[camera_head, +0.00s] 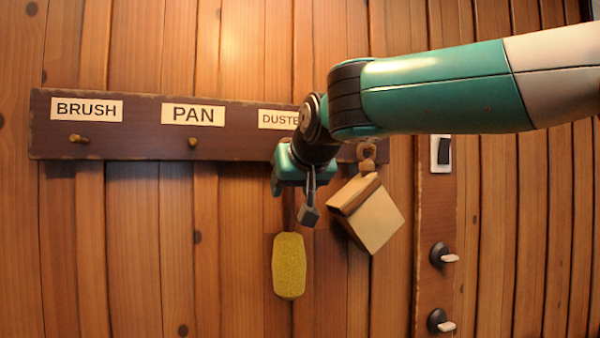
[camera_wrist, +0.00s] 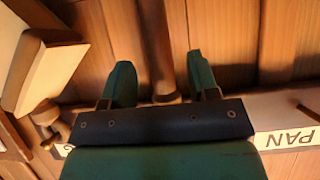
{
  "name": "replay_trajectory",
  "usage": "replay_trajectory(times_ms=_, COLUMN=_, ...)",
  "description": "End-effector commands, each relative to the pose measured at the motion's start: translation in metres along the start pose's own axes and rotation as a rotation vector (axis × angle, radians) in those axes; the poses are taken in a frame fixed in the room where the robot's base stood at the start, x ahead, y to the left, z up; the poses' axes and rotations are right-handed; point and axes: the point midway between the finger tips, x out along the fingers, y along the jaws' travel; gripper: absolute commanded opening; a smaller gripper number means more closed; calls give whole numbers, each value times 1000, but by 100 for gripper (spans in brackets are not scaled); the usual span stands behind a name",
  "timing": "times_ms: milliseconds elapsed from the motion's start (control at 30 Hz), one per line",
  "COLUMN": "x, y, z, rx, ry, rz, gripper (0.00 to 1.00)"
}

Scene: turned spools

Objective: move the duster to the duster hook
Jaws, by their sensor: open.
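The duster has a yellow fuzzy head (camera_head: 289,265) that hangs straight down below the label partly reading "DUSTE" (camera_head: 279,119). Its dark handle runs up behind my gripper (camera_head: 301,200). In the wrist view the brown handle (camera_wrist: 155,45) stands between the two green fingers of my gripper (camera_wrist: 160,80), with gaps visible on both sides. My gripper is open around the handle, not clamped on it. The duster hook and the top of the handle are hidden behind my wrist in the head view.
A dark rack board (camera_head: 135,146) carries a bare peg under BRUSH (camera_head: 79,139) and another under PAN (camera_head: 193,142). A switch panel (camera_head: 434,205) stands farther right.

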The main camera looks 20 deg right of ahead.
Motion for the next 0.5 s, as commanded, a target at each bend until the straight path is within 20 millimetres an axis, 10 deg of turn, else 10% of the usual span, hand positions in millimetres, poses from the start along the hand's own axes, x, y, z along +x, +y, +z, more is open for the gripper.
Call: replay_trajectory(times_ms=500, x=-112, y=-2, z=0, rx=0, ry=6, rz=-8, gripper=55)
